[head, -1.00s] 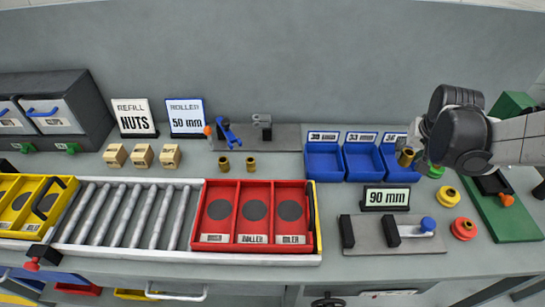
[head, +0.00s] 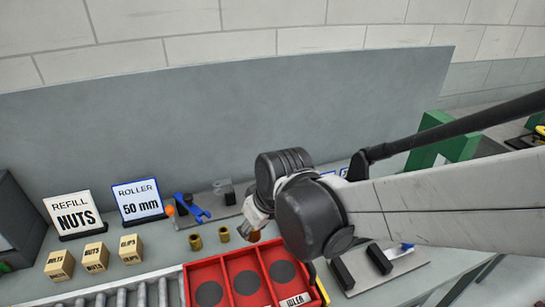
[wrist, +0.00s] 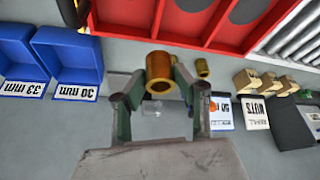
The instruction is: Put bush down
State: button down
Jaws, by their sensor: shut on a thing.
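In the wrist view, my gripper (wrist: 159,84) is shut on a brass bush (wrist: 160,67), a short tube with its open end facing the camera. In the head view my wrist and arm hide most of the gripper. A brownish bit of the held bush (head: 254,237) shows below it, just behind the red carrier. Two more brass bushes (head: 195,242) (head: 224,234) stand on the bench to the left of it. One standing bush also shows in the wrist view (wrist: 203,67). I cannot tell whether the held bush touches the bench.
The red three-part carrier (head: 187,287) lies in front, with dark round discs in its compartments. Behind are a grey plate with a blue clamp (head: 197,209) and a "ROLLER 50 mm" sign (head: 138,200). Blue bins (wrist: 66,55) show in the wrist view.

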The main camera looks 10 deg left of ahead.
aim_at(224, 232)
jog(key=shift+s+a+n, duration=0.3)
jog(key=shift+s+a, duration=0.2)
jog(key=shift+a, duration=0.1)
jog(key=w+f, duration=0.2)
jog(key=w, duration=0.1)
jog(key=w+a+f, duration=0.1)
jog(key=w+f, duration=0.1)
jog(key=w, duration=0.2)
jog(key=w+a+f, duration=0.1)
jog(key=w+f, duration=0.2)
jog(key=w, duration=0.1)
jog(key=shift+a, duration=0.25)
jog(key=shift+f, duration=1.95)
jog(key=shift+f+b, duration=0.2)
jog(key=shift+b, duration=0.1)
jog(key=c, duration=1.3)
grip_release()
jog(key=shift+r, duration=0.1)
